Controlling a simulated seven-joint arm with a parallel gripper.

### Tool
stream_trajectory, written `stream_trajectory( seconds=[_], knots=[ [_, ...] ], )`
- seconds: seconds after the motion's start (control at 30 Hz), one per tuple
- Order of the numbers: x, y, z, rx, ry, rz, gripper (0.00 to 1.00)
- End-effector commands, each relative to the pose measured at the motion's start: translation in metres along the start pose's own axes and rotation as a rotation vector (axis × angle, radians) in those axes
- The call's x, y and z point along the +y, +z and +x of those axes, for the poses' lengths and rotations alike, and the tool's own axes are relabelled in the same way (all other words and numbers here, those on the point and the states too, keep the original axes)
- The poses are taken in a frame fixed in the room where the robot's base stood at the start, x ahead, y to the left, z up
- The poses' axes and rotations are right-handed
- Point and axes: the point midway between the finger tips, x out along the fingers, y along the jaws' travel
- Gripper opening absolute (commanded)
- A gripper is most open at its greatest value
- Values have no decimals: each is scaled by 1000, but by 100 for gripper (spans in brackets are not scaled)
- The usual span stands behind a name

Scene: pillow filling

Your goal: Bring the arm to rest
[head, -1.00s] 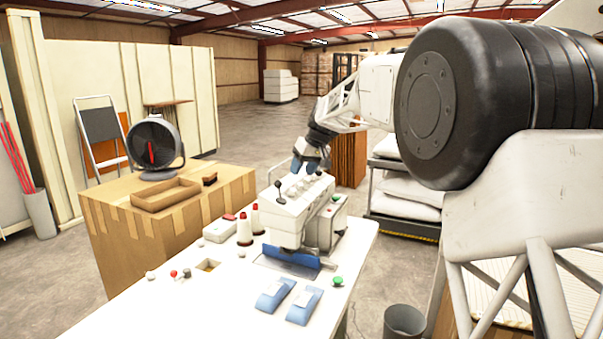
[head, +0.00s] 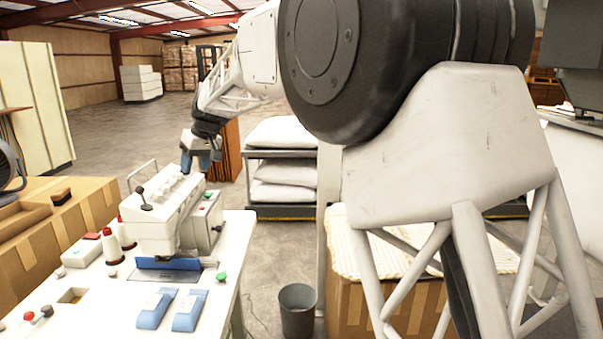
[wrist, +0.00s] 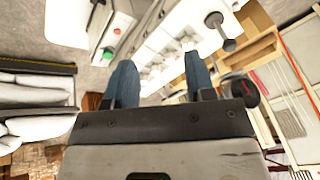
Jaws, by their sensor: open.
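The white table (head: 105,315) holds red-topped spools (head: 112,240) and blue pedals (head: 187,310). A cart with white pillows (head: 283,165) stands behind. A grey bin (head: 297,310) is on the floor. Cardboard boxes (head: 40,235) stand at left.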

Motion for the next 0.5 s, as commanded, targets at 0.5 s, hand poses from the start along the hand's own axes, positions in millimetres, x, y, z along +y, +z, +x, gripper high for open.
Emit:
stream_trajectory(
  seconds=[0.5],
  knots=[
    [36,154,-82,-7,108,196,50]
  ],
)
